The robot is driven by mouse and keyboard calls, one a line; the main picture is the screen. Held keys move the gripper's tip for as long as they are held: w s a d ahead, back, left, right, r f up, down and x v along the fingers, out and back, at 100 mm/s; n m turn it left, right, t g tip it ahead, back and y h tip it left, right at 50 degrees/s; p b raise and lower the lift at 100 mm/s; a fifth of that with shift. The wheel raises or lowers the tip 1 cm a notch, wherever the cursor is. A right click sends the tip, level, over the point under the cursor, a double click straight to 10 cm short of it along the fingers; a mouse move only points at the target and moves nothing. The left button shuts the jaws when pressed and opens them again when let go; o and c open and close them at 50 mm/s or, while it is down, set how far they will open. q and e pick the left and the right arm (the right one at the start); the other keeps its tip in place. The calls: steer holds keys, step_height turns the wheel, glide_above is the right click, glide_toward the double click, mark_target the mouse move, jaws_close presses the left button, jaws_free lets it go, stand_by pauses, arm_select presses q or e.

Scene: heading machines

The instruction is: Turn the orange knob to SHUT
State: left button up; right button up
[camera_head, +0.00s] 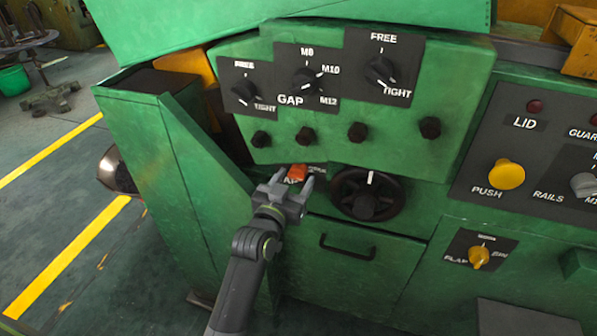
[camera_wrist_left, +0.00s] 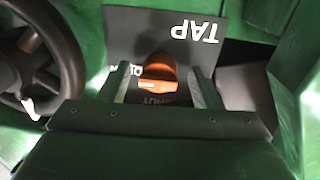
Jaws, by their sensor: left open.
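The orange knob (camera_head: 297,173) sits on a small dark plate on the green machine, just beyond my left gripper (camera_head: 291,184) in the head view. In the left wrist view the orange knob (camera_wrist_left: 158,73) lies between the two open fingers of my left gripper (camera_wrist_left: 160,85), with a gap on each side. Its plate (camera_wrist_left: 165,25) reads TAP, upside down, and part of the word SHUT shows below the knob. The gripper body hides the lower plate. My right gripper is not in view.
A black handwheel (camera_head: 366,194) is close to the right of the knob and also shows in the left wrist view (camera_wrist_left: 40,60). A slanted green panel (camera_head: 190,150) stands to the left. A drawer handle (camera_head: 347,248) is below, and black selector knobs (camera_head: 381,70) are above.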

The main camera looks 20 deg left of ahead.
arm_select(q)
steer(key=shift+w, duration=0.15)
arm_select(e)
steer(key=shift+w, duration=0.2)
arm_select(q)
steer(key=shift+r, duration=0.1)
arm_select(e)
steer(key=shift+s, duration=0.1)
arm_select(q)
steer(key=shift+c, duration=0.9)
steer(key=c, duration=0.8)
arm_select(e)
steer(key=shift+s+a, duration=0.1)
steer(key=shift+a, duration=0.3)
